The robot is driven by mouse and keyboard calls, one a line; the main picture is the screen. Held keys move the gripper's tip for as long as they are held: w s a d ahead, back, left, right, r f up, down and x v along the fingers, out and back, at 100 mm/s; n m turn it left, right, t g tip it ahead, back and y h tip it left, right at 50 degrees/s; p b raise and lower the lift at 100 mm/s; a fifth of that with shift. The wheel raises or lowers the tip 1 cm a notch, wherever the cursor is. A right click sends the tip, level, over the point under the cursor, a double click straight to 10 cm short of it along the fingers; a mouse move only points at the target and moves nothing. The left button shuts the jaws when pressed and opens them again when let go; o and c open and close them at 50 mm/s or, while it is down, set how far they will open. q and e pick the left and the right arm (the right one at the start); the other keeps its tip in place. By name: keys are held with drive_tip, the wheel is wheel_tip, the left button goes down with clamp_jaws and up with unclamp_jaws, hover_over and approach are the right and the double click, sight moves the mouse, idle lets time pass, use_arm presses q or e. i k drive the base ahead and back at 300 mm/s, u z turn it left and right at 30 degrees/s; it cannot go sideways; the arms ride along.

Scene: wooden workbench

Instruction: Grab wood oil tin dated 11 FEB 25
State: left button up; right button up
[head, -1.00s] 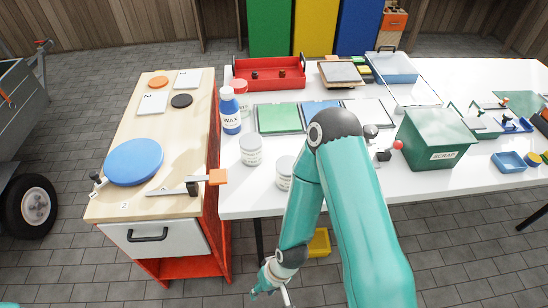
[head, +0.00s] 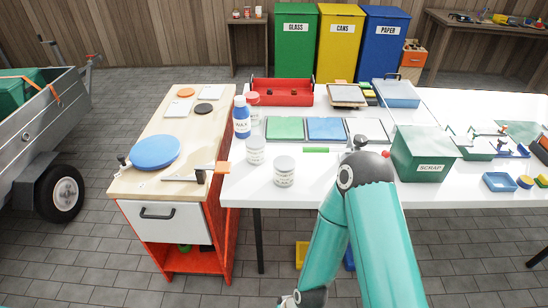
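Two pale tins with printed labels stand upright on the white table, near its left end: a rear tin (head: 255,152) and a front tin (head: 284,172). Their label text and any dates are too small to read, so I cannot tell which is dated 11 FEB 25. My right arm rises from the bottom edge, bends at the elbow right of the front tin and runs back down. Its gripper is cut off below the picture. My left gripper is not in view.
A blue WAX bottle (head: 242,118) and a red-lidded jar (head: 253,101) stand behind the tins. A green SCRAP box (head: 424,154) is on the right. A wooden-topped cabinet (head: 190,118) stands left. Small containers sit on a back-wall shelf (head: 248,22).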

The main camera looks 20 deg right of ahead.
sight(255, 145)
drive_tip(key=u, duration=0.15)
drive_tip(key=i, duration=0.9)
drive_tip(key=z, duration=0.05)
